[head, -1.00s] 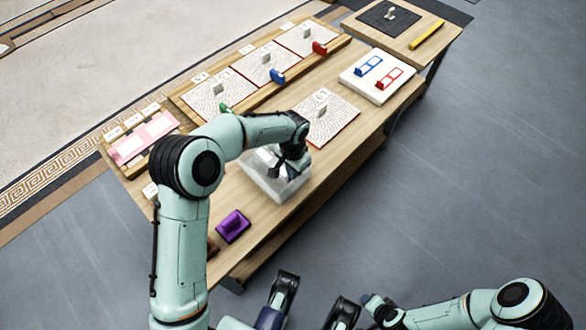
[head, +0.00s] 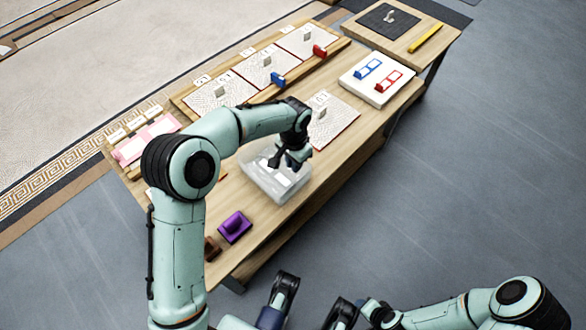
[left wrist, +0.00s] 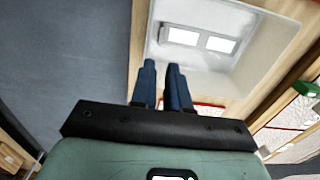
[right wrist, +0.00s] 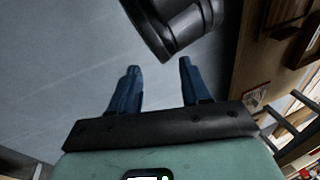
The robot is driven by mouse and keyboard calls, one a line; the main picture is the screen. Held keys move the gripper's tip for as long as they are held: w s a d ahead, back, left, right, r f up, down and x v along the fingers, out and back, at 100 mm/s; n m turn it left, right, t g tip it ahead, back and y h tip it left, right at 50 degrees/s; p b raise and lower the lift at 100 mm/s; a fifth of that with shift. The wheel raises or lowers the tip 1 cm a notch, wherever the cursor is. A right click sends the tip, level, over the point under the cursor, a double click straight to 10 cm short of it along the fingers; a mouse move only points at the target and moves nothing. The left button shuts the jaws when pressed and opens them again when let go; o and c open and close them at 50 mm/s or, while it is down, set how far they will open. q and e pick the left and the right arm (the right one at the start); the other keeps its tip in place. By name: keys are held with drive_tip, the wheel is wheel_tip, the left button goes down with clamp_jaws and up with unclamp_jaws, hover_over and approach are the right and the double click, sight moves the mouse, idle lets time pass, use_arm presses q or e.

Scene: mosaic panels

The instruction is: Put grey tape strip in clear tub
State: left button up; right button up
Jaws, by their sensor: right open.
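The clear tub (head: 262,185) stands on the wooden table near its front edge; its pale walls also show in the left wrist view (left wrist: 262,72). The grey tape strip (left wrist: 200,40), a grey frame with two white windows, lies inside the tub, apart from the fingers. My left gripper (head: 284,162) hangs over the tub. In the left wrist view its blue fingers (left wrist: 161,68) stand a little apart with nothing between them. My right gripper (right wrist: 158,68) is open and empty, away from the table over the floor.
A purple block (head: 235,227) lies left of the tub. A textured panel (head: 330,122) with a handle lies behind it. A white board (head: 377,88) holds a blue and a red strip. A yellow bar (head: 426,38) lies on the far table. The floor at right is clear.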

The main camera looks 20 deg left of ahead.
use_arm(q)
wheel_tip(320, 180, up, 7)
drive_tip(key=p, duration=0.1)
use_arm(e)
drive_tip(key=shift+s+a+r+g, duration=0.2)
drive_tip(key=shift+s+a+r, duration=0.1)
drive_tip(key=shift+s+r, duration=0.25)
drive_tip(key=shift+s+a+r+g, duration=0.2)
drive_tip(key=shift+s+a+r, duration=0.15)
drive_tip(key=shift+s, duration=0.35)
